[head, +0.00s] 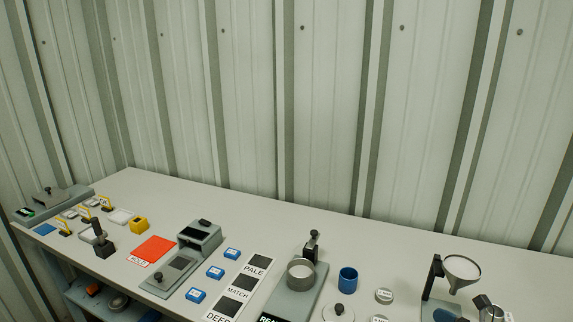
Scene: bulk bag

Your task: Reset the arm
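Neither of my grippers shows in the head view, and no arm of mine can be made out. The view looks over a long grey table (150,200) along a corrugated metal wall. What my grippers hold, if anything, is hidden from this view.
On the table stand a red mat (153,249), a grey device (199,236), several blue blocks (232,253), a PALE/MATCH/DEEP card (245,285), a grey ring (300,275), a blue cup (348,280) and a funnel (462,268) on a stand. The back strip of the table is mostly clear.

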